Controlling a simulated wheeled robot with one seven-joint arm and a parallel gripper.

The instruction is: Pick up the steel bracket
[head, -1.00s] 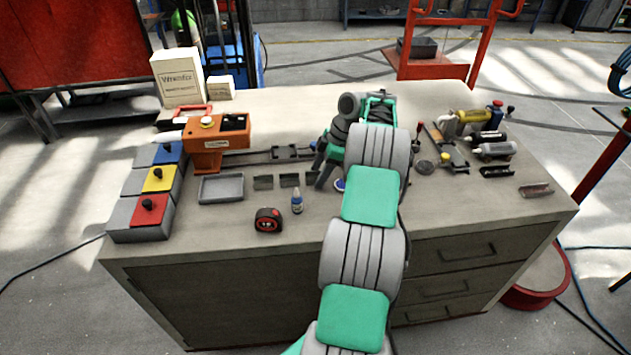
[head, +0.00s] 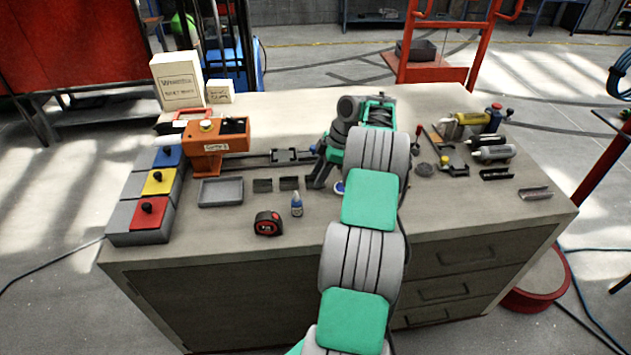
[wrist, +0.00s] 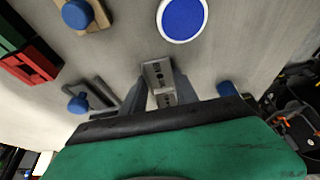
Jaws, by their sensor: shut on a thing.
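The steel bracket (wrist: 158,80) is a small grey metal plate with holes. In the wrist view it sits between the two fingers of my gripper (wrist: 155,95), which is shut on it. Its lower part runs down between the fingers. In the head view my gripper (head: 315,178) is low over the middle of the workbench (head: 380,95), and I cannot make out the bracket there. Whether the bracket still touches the bench top is not clear.
A white-rimmed blue disc (wrist: 183,18) lies close to the bracket. Left of my gripper are small dark blocks (head: 289,183), a grey tray (head: 221,191), a blue-capped bottle (head: 297,204) and a tape measure (head: 268,223). Tools and cylinders (head: 493,153) crowd the right side.

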